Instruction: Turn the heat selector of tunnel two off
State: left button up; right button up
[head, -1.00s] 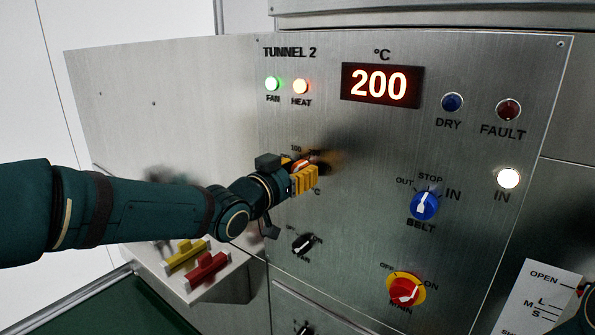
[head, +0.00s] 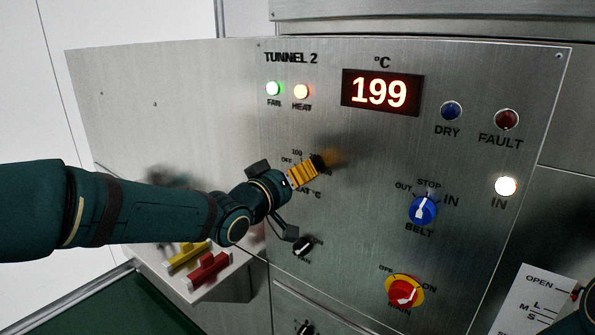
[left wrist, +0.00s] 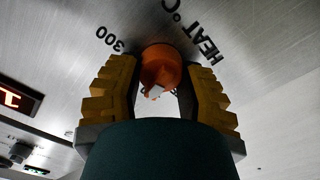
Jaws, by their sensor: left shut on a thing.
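The heat selector is an orange knob (left wrist: 160,68) on the Tunnel 2 panel (head: 350,200), seen in the left wrist view between the "300" and "HEAT °C" markings. My left gripper (head: 318,165) has its yellow ribbed fingers shut on this knob, one finger on each side in the left wrist view (left wrist: 160,75). In the head view the fingers hide the knob, so I cannot tell which mark it points to. "OFF" and "100" show to the upper left of the fingers. The display (head: 381,92) reads 199. The heat lamp (head: 301,92) glows pale orange.
The black knob (head: 303,246) sits just below my left wrist. The blue belt knob (head: 423,210) and red main switch (head: 404,292) are further right. Yellow (head: 186,257) and red (head: 208,271) handles stick out below my left forearm.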

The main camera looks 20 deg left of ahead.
pick_arm(q)
jog(key=n+p, duration=0.2)
jog(key=n, duration=0.3)
jog(key=shift+a+r+n, duration=0.1)
jog(key=shift+n, duration=0.3)
jog(key=n+p, duration=0.1)
jog(key=n, duration=0.3)
jog(key=shift+n+p, duration=0.3)
jog(key=shift+n, duration=0.1)
jog(key=o, duration=1.2)
jog(key=shift+w+f, duration=0.1)
jog(key=shift+f, duration=0.1)
jog(key=v, duration=1.2)
